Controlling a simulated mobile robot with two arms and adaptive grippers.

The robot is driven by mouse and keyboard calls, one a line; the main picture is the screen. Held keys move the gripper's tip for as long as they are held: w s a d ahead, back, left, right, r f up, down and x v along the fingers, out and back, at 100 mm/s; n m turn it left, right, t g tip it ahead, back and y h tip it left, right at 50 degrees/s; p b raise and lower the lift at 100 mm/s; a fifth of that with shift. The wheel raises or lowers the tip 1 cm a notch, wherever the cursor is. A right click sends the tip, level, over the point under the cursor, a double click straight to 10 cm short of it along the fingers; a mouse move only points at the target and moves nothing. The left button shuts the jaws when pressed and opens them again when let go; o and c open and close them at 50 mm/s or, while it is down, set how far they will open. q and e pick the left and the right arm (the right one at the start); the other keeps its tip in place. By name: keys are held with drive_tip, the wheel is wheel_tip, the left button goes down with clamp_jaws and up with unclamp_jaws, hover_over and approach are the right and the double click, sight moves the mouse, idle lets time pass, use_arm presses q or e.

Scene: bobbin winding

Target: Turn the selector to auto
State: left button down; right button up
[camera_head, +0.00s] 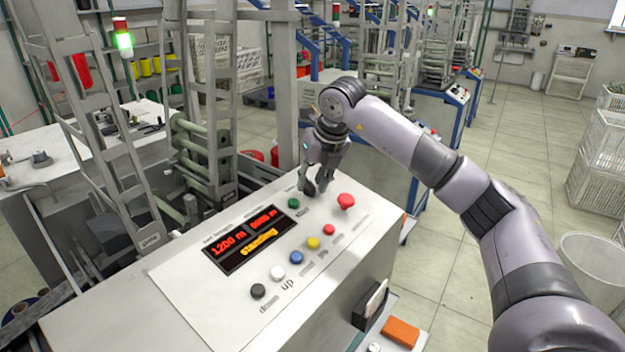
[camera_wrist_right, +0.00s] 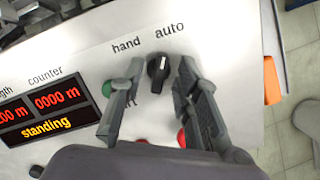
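The selector, a black knob with a white mark (camera_wrist_right: 158,72), sits on the white control panel (camera_wrist_right: 225,50) below the printed words "hand" and "auto". In the right wrist view its mark points up and slightly right, roughly toward "auto"; the exact setting is hard to tell. My right gripper (camera_wrist_right: 160,82) is open, with one finger on each side of the knob and visible gaps between. In the head view the right gripper (camera_head: 314,182) is low over the panel's far end and mostly hides the knob. My left gripper is not in view.
A green button (camera_head: 293,203) is close to the left finger, and a red mushroom button (camera_head: 346,201) is just right of the gripper. Yellow (camera_head: 313,243), blue (camera_head: 296,257), white and black buttons run toward the front. A lit display (camera_head: 251,241) reads "standing".

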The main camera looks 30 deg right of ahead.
drive_tip(key=v, duration=1.2)
idle(0.3)
